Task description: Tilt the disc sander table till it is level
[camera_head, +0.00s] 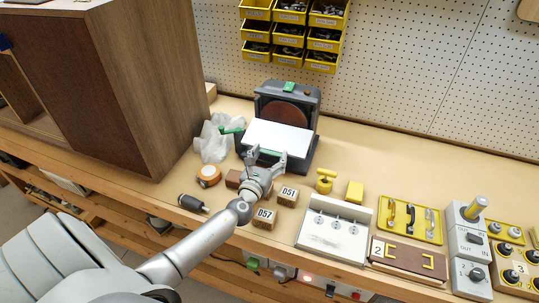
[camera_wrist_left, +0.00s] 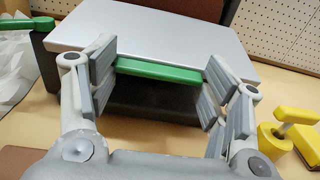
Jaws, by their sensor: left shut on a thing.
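The disc sander (camera_head: 303,140) stands on the bench against the pegboard, with its brown disc (camera_head: 287,113) facing me. Its pale table (camera_head: 280,136) sits in front of the disc; I cannot tell its exact slope. A green grip bar (camera_wrist_left: 155,69) runs along the table's front edge. My left gripper (camera_head: 266,157) is at that edge. In the left wrist view my left gripper (camera_wrist_left: 158,80) has its fingers closed at both ends of the green bar. A green-handled lever (camera_head: 231,130) sticks out left of the table. My right gripper is not in view.
A crumpled clear bag (camera_head: 213,140) lies left of the sander. A brown cabinet (camera_head: 130,90) blocks the left; switch panels fill the right.

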